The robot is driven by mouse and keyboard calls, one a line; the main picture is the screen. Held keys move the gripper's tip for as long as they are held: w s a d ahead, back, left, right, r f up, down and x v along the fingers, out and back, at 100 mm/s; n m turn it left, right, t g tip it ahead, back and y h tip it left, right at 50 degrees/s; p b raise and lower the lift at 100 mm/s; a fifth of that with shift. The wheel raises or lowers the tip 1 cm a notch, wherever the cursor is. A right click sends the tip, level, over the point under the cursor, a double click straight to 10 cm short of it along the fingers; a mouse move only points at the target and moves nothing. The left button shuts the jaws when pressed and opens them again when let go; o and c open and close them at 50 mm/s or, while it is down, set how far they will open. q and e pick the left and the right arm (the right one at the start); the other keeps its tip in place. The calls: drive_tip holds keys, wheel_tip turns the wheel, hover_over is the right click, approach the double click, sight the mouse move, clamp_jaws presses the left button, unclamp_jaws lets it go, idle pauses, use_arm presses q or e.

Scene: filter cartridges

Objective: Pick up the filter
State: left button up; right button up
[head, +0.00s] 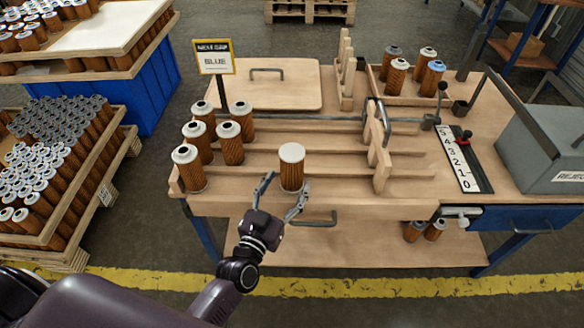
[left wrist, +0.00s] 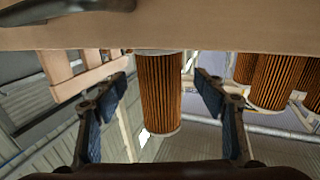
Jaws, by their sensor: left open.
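A brown pleated filter (head: 291,172) with a plain white cap stands upright and alone near the front edge of the wooden workbench. My left gripper (head: 285,184) is open in front of it, its fingers spread to either side of the filter's lower part. In the left wrist view, which looks upside down, the filter (left wrist: 158,95) shows between the two open blue-padded fingers, with gaps on both sides. Several more filters (head: 230,148) with holed white caps stand in the bench's left lanes. My right gripper is not in view.
Wooden rails and a stop (head: 381,160) lie to the right. A tray at the back holds several filters, one blue-topped (head: 433,76). A grey reject box (head: 545,150) stands at the far right.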

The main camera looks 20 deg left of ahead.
sight(292, 176)
use_arm(q)
drive_tip(key=w, duration=0.3)
drive_tip(key=shift+w+d, duration=0.2)
drive_tip(key=shift+w, duration=0.35)
drive_tip(key=shift+f, duration=0.1)
drive_tip(key=shift+c, duration=0.4)
drive_tip(key=c, duration=1.3)
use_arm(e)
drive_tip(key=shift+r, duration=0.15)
